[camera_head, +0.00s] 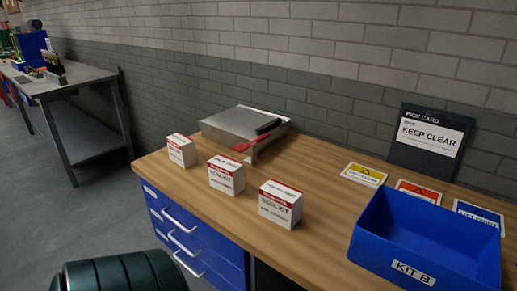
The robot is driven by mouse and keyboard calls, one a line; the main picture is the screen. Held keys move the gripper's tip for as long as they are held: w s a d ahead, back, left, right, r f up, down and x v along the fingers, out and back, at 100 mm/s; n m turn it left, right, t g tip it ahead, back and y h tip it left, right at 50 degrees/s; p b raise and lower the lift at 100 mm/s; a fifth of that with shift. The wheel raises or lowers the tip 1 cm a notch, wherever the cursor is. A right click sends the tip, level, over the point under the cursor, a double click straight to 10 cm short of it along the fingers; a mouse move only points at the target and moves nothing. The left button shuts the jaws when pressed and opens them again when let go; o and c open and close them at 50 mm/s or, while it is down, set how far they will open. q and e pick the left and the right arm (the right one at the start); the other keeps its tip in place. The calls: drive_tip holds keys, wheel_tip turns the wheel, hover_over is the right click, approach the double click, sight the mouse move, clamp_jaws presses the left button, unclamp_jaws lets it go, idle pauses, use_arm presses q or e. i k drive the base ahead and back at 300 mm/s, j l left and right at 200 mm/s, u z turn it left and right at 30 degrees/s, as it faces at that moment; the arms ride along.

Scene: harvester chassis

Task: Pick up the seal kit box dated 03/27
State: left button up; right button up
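Three small white boxes with red bands stand upright in a slanting row on the wooden workbench top (330,235). The left box (181,151) is farthest away, the middle box (226,176) is nearer, and the right box (281,206) is nearest. The right box's front appears to read SEAL KIT; the middle one's label looks similar. The small print and any dates are too small to read, so I cannot tell which is dated 03/27. Neither of my grippers is in view.
A blue KIT B bin (392,266) stands on the right. A grey metal device (236,123) with a red part sits behind the boxes. A dark green ribbed drum-like thing (125,272) is lower left.

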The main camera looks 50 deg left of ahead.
sight(280, 202)
drive_tip(key=k+j, duration=0.1)
drive_tip(key=j, duration=0.85)
drive_tip(key=k+j, duration=0.15)
drive_tip(key=j, duration=0.85)
drive_tip(key=k, duration=0.05)
